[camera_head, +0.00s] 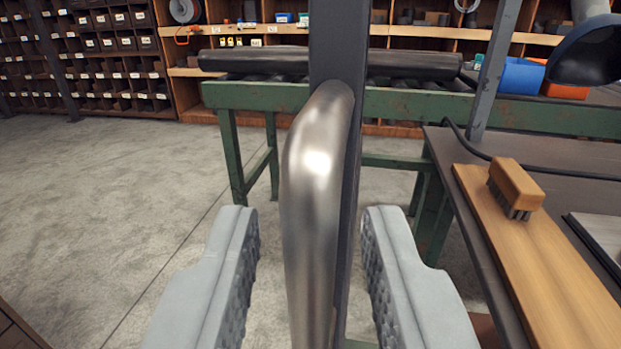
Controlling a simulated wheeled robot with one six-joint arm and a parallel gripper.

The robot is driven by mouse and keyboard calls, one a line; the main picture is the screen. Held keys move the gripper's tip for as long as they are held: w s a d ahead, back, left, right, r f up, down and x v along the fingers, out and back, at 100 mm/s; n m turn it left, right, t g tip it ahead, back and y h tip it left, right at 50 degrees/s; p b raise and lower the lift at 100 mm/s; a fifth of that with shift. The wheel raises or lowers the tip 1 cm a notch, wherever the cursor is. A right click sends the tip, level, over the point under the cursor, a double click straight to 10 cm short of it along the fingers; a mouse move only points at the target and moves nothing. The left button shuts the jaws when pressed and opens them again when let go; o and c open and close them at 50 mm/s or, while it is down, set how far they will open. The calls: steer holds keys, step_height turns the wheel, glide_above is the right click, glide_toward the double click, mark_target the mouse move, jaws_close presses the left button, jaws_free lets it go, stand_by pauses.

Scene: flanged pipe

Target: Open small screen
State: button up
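A shiny bent metal bar (314,190), which looks like a handle, stands upright in the middle of the view. Its top curves into a dark upright post (338,45). I cannot tell whether the bar and post belong to the small screen; no screen panel is plainly visible. My gripper (312,225) is open, with one grey padded finger on each side of the bar. Gaps show between the bar and both fingers, so neither visibly touches it. The bar's lower end runs out of the picture.
A workbench (570,190) at the right holds a wooden board (540,260) and a brush (515,187). A green stand (240,97) carrying a dark pipe (260,61) stands behind the post. Shelves line the back. Concrete floor (110,190) is clear at the left.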

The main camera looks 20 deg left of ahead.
steer(key=shift+w+a, duration=0.2)
steer(key=shift+w, duration=0.35)
steer(key=shift+c, duration=0.4)
jaws_close()
